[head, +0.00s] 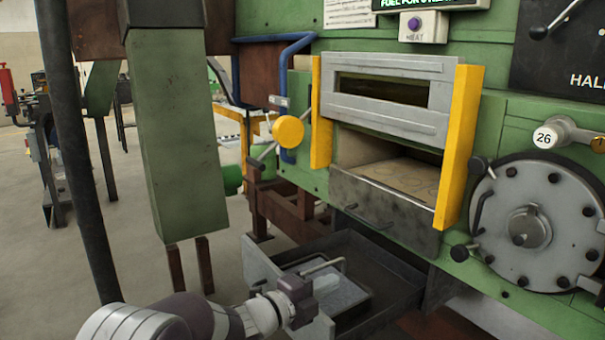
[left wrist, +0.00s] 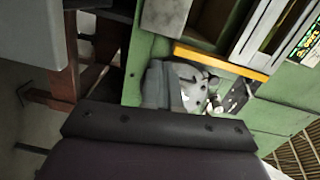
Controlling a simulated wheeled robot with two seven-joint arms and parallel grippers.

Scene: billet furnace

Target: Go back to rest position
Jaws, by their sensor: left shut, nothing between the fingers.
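My left gripper (head: 322,286) is at the bottom of the head view, at the end of my arm coming in from the lower left. It is shut and empty. In the left wrist view its shut fingers (left wrist: 163,85) show beyond the dark palm. It is over or close to the dark open drawer (head: 395,285) under the furnace; whether it touches the drawer cannot be told. The green furnace (head: 300,176) stands ahead, its lower opening uncovered between two yellow side posts (head: 459,145). My right gripper is not in view.
A grey flap (head: 385,208) sits below the furnace opening. A yellow round knob (head: 287,131) sticks out at the furnace's left. A round grey hatch (head: 540,240) is at right. A green upright (head: 180,140) stands at left; grey floor (head: 50,270) is open beyond.

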